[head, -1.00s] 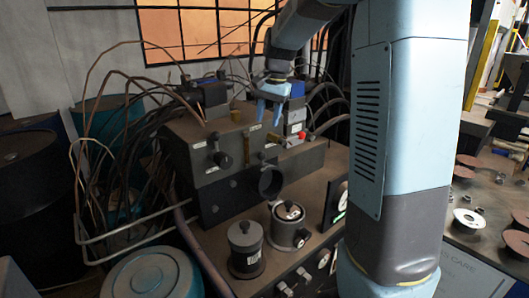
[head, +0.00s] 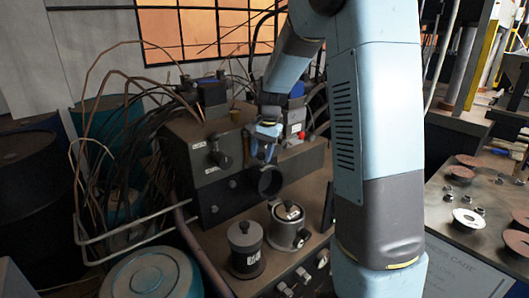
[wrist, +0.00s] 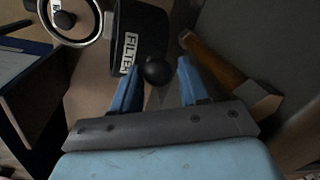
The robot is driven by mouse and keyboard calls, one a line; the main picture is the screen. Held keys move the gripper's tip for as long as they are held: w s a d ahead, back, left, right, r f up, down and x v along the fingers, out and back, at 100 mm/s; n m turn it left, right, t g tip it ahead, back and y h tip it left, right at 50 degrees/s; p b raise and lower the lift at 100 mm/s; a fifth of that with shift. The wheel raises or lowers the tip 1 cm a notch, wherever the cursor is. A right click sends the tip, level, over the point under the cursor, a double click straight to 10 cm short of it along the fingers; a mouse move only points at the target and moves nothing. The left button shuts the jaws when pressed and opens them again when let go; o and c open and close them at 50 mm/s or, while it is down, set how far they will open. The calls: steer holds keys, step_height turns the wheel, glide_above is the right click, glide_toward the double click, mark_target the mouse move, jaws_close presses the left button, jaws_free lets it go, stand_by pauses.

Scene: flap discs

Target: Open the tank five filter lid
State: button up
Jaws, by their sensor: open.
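A black round cup-like piece (head: 270,182) stands upright behind a metal-rimmed canister (head: 288,225), its hollow side facing the head camera. It looks like the canister's lid, swung up; the hinge is hidden. In the wrist view, a black part labelled FILTER (wrist: 129,52) with a ball knob (wrist: 157,71) sits beside the metal-rimmed canister (wrist: 72,20). My gripper (head: 262,150) is just above and behind the round piece. In the wrist view, my gripper (wrist: 160,82) is open, the knob between or just beyond its fingertips. I cannot tell whether they touch it.
A dark lidded canister (head: 246,250) stands left of the metal-rimmed one. A grey housing (head: 200,160) with knobs and hoses stands behind. A brown handle-like part (wrist: 215,68) lies close to the right finger. Flap discs (head: 469,219) lie on the right bench.

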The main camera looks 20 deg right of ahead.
jaws_close()
stand_by(0.4)
